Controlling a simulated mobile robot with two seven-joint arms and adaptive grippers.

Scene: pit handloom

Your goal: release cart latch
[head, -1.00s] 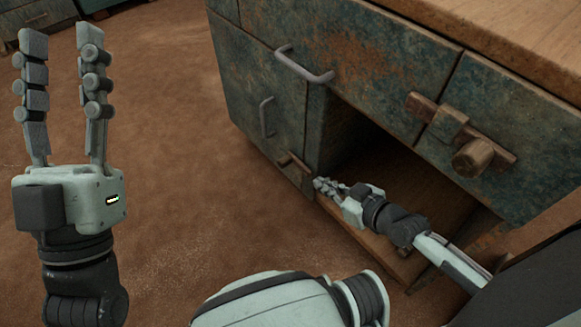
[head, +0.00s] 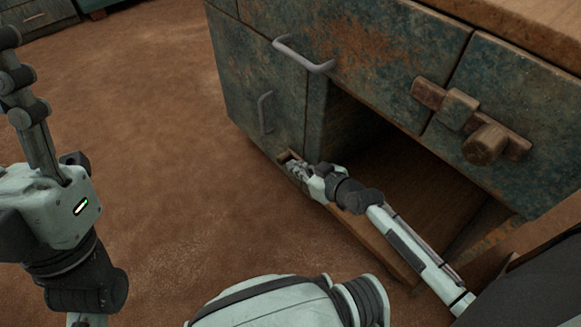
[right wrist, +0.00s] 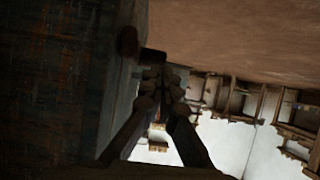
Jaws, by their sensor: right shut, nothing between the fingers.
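The blue-green, rusty cabinet (head: 360,50) has a small wooden latch (head: 284,156) low at the corner of its left door (head: 262,90). My right gripper (head: 292,166) is shut and empty at this latch and hides most of it; I cannot tell whether they touch. In the right wrist view its fingers (right wrist: 158,82) come together beside the dark cabinet face (right wrist: 60,80). A larger wooden latch bar (head: 430,92) with a round knob (head: 486,144) is on the front at the right. My left gripper (head: 14,70) is at the far left, edge-on and away from the cabinet.
My right forearm crosses in front of the bay. The brown floor (head: 150,150) at the left is clear.

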